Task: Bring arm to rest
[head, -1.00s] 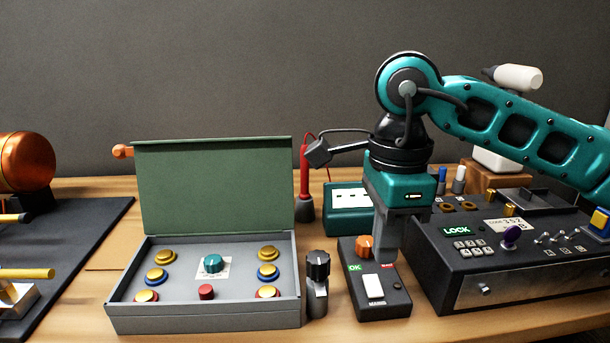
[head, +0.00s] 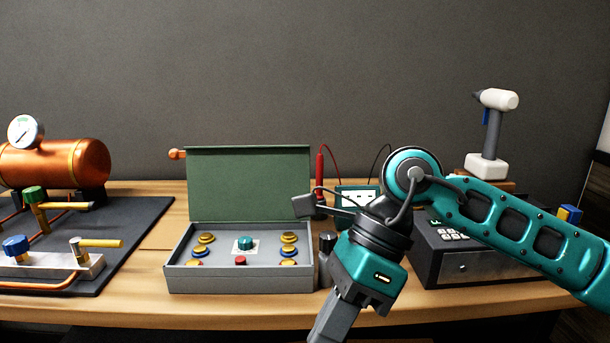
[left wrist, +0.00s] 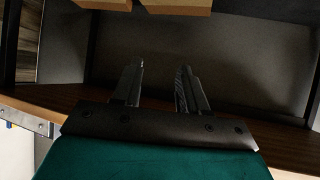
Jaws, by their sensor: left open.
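My right arm (head: 520,235) comes in from the right of the head view, teal and black. Its gripper (head: 330,328) points down at the bottom edge, in front of the table; its fingertips are cut off or seen edge-on, so I cannot tell its opening. My left arm is not in the head view. In the left wrist view my left gripper (left wrist: 159,82) has its two fingers apart with nothing between them. Beyond it is a dark recess with wooden edges.
Bare wood shows left of the box.

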